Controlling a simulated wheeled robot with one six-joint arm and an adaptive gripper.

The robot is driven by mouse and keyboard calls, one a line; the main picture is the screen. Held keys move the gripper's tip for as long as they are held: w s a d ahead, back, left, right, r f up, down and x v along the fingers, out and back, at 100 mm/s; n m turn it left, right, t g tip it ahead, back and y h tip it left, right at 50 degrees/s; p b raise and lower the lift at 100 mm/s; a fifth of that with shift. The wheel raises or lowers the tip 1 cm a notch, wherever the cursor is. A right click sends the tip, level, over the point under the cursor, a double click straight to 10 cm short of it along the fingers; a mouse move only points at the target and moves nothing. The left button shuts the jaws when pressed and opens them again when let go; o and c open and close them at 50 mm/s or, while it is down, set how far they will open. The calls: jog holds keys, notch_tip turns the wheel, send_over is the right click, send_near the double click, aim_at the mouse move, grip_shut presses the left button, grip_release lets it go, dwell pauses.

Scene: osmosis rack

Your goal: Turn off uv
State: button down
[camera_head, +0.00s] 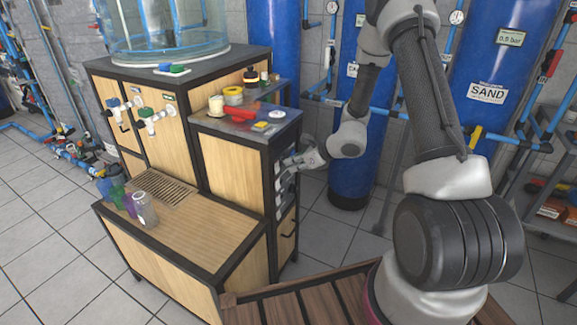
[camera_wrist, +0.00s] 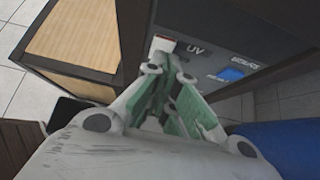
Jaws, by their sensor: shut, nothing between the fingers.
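In the wrist view, the dark side panel of the cabinet carries a white "UV" label (camera_wrist: 196,49). Just left of the label is a small pale switch (camera_wrist: 163,44) with a reddish edge, partly hidden behind my fingertips. My gripper (camera_wrist: 168,66) is shut and empty, with its tips right at this switch; I cannot tell whether they touch it. In the head view, my gripper (camera_head: 288,163) reaches in from the right to the side of the wooden cabinet (camera_head: 228,170). The switch itself cannot be made out there.
A blue switch (camera_wrist: 226,74) with its own label sits right of the UV one on the same panel. Jars and a red item (camera_head: 239,115) stand on the cabinet top. Blue tanks (camera_head: 350,180) stand behind my arm. Bottles (camera_head: 144,208) stand on the lower wooden ledge.

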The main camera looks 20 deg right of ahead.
jog(key=r+v, duration=0.1)
jog(key=v, duration=0.9)
jog(key=shift+a+r, duration=0.15)
jog(key=shift+r, duration=0.3)
jog(key=shift+w, duration=0.15)
jog(key=s+d+r+n+g, duration=0.1)
jog(key=s+r+n+g, duration=0.25)
jog(key=s+n, duration=0.5)
jog(key=s+d+r+n+g, duration=0.15)
jog(key=s+n+g, duration=0.25)
jog(key=s+n, duration=0.45)
jog(key=s+d+r+n+t+h, duration=0.2)
jog(key=s+r+n+h, duration=0.1)
jog(key=s+r+n, duration=0.2)
jog(key=s+d+r+n+t+h, duration=0.2)
jog(key=s+d+r+n+h, duration=0.1)
jog(key=s+r, duration=0.6)
notch_tip(320, 180, up, 4)
jog(key=shift+r+n+t+h, duration=0.1)
jog(key=shift+n+t+h, duration=0.25)
jog(key=shift+n+h, duration=0.45)
